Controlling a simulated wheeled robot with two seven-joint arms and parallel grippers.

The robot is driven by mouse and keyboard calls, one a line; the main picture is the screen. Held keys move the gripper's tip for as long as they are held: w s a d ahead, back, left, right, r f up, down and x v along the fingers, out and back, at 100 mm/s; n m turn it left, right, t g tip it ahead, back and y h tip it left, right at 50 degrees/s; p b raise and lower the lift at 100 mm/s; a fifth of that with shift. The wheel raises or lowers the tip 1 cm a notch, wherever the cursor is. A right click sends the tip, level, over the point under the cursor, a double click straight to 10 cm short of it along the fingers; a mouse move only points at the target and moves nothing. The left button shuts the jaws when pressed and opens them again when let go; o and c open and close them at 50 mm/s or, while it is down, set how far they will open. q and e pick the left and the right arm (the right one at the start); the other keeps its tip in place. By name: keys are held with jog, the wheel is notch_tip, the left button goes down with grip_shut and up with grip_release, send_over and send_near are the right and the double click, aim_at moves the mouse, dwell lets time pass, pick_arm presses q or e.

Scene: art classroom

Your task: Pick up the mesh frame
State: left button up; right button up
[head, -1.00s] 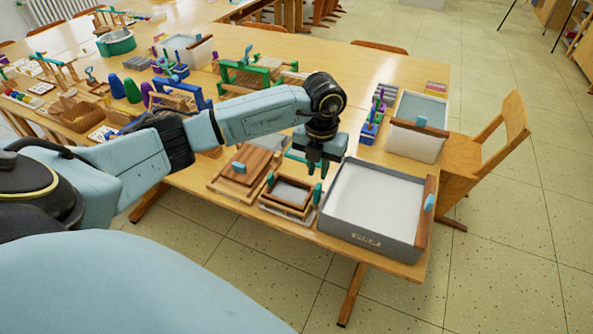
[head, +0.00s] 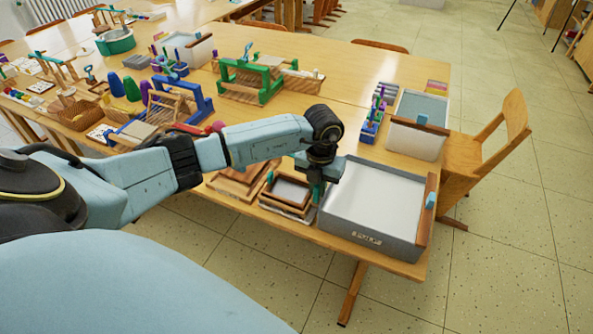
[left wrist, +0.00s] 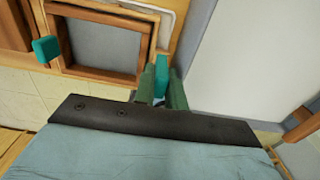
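The mesh frame (head: 289,191) is a small brown wooden frame around a pale panel, with teal handles on two sides. It lies near the table's front edge, just left of the grey tub. In the left wrist view the frame (left wrist: 103,73) fills the upper left, with one teal handle at its left side. My left gripper (head: 318,191) is down at the frame's right side. In the left wrist view its two green fingers (left wrist: 162,88) stand on either side of the right teal handle, very close to it. Whether they press on it is unclear. My right gripper is out of view.
The grey tub (head: 327,213) with a wooden bar stands close right of the gripper. Wooden frames or boards (head: 236,182) lie close on the left. A second tub (head: 414,143) and a small rack (head: 372,121) stand behind. A wooden chair (head: 475,160) is at the right.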

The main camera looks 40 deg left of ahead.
pick_arm(q)
grip_shut()
